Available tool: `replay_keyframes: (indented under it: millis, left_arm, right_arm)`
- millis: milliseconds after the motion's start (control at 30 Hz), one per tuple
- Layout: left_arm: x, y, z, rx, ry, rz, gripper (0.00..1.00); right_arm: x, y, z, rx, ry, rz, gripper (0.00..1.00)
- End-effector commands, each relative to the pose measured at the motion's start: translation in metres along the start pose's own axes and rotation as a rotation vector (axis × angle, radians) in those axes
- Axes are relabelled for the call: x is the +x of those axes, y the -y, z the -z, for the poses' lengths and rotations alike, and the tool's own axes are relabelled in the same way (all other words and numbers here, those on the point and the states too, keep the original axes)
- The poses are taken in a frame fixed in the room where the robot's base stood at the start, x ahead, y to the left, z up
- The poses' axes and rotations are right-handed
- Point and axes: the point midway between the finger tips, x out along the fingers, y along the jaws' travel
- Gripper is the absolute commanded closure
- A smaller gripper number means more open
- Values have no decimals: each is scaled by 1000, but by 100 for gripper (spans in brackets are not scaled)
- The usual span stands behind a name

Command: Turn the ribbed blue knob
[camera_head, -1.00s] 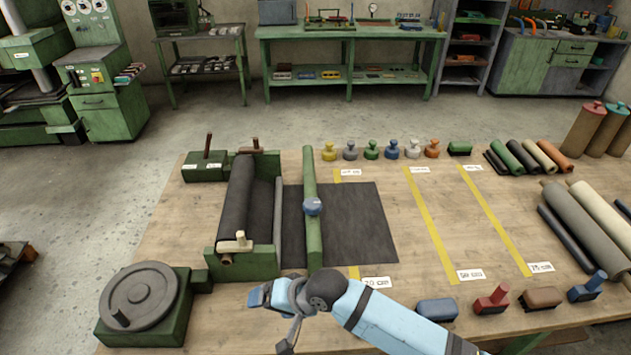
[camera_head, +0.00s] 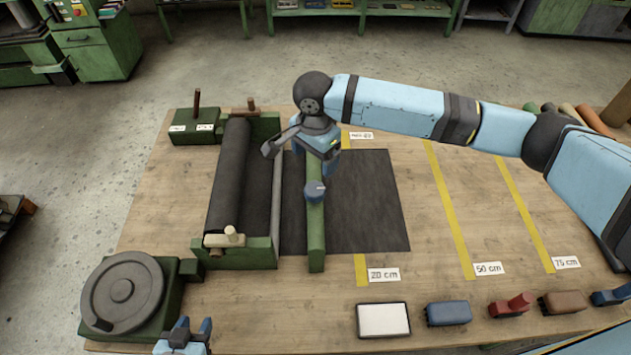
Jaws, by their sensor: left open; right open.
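The blue knob (camera_head: 315,191) sits on top of the long green bar (camera_head: 316,235), which lies across the black sheet (camera_head: 368,205). A small light mark shows on the knob; its ribs are too small to make out. My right gripper (camera_head: 324,163) is open and points down over the far part of the bar, just beyond the knob in the picture. I see nothing between its fingers, and the knob appears apart from them. My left gripper (camera_head: 194,325) is open and empty at the bottom left, in front of the green-framed roll holder and far from the knob.
A dark roll (camera_head: 230,178) lies in a green frame left of the bar. A grey handwheel (camera_head: 122,292) stands at the front left. A white plate (camera_head: 383,320) and a blue block (camera_head: 448,313) lie along the front edge. The wood right of the sheet is mostly clear.

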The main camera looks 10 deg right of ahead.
Motion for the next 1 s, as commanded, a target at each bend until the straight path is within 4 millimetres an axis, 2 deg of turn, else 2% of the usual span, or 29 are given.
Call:
replay_keyframes:
  millis: [300, 500, 700, 1000]
  left_arm:
    - [-10, 0, 4, 0, 9, 3, 57]
    - [-9, 1, 8, -16, 10, 8, 57]
    - [-4, 0, 12, -37, 5, 14, 57]
    - [-3, 2, 9, -36, 9, 16, 57]
  right_arm:
    - [66, 0, 0, 0, 0, -2, 18]
    - [100, 0, 0, -1, 0, 1, 18]
    - [118, 0, 0, -2, 0, 1, 18]
    - [121, 0, 0, -2, 0, 2, 18]
